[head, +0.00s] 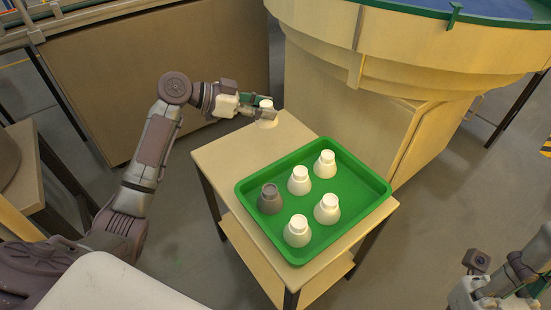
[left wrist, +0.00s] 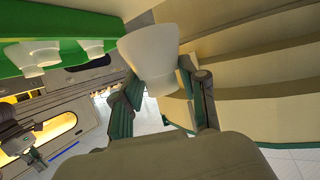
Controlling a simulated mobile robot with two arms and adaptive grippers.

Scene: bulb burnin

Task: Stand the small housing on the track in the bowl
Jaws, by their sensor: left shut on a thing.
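My left gripper (head: 259,110) is shut on a white housing (head: 267,123), held near the far left corner of the small table. In the left wrist view the housing (left wrist: 148,50) sits between the two fingers. The large bowl (head: 400,30) stands at the upper right, and only part of its blue inside shows. I cannot make out the track in it. Several white housings (head: 297,232) and one dark grey housing (head: 270,199) stand upright in the green tray. My right gripper (head: 487,297) is partly in view at the lower right; its fingers are unclear.
The green tray (head: 384,190) rests on the small wooden table (head: 222,158). The bowl has a high tan wall and a green rim fitting (head: 454,16). A wooden cabinet (head: 150,80) stands behind my left arm. Grey floor is open to the right of the table.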

